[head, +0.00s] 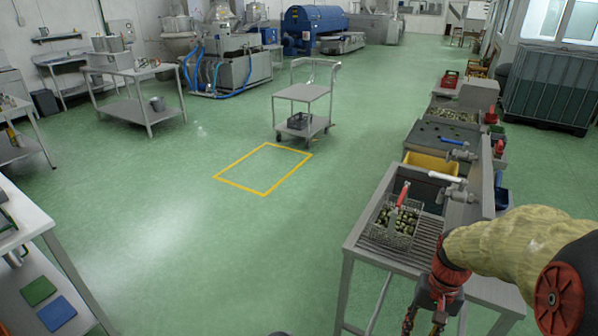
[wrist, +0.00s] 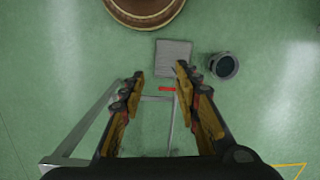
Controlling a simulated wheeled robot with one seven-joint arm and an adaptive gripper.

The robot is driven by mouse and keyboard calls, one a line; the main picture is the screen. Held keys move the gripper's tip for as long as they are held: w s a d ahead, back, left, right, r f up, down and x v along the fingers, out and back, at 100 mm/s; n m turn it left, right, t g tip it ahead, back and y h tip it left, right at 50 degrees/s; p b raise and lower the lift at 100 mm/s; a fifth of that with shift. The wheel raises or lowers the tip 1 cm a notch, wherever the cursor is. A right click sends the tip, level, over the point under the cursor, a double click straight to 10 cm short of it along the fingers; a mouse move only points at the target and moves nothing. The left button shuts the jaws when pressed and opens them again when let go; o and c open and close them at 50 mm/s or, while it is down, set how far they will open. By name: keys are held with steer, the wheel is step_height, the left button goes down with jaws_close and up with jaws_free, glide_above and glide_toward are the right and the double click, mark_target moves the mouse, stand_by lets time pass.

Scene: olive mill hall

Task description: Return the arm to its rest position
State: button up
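My arm, in a pale yellow sleeve, reaches in from the right edge of the head view. My gripper (head: 424,321) hangs pointing down in front of the grey metal sink bench (head: 392,262), at the lower edge of the head view. In the wrist view my gripper (wrist: 160,70) shows its two fingers apart, with nothing held between them. Below them are the green floor and a grey frame. The fingertips are partly cut off in the head view.
A wire basket of olives (head: 391,222) with a red handle stands on the bench, beside taps (head: 450,178). A yellow crate (head: 431,163) lies behind. A grey trolley (head: 303,93) stands past a yellow floor outline (head: 228,182). The middle floor is clear. A dark bucket (wrist: 224,66) shows below the gripper.

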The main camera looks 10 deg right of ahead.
steer(key=s+a+r+n+t+p, duration=0.1)
steer(key=s+a+r+n+t, duration=0.1)
steer(key=a+r, duration=0.6)
steer(key=s+a+r+n+t+h+p, duration=0.1)
steer(key=s+a+r+n+t, duration=0.2)
steer(key=a+r, duration=0.6)
step_height(320, 180, up, 3)
steer(key=shift+f+n+t+p, duration=0.1)
steer(key=shift+n+t+p, duration=0.2)
steer(key=shift+n+t, duration=0.5)
steer(key=shift+a, duration=0.1)
steer(key=c, duration=0.4)
stand_by(3.7)
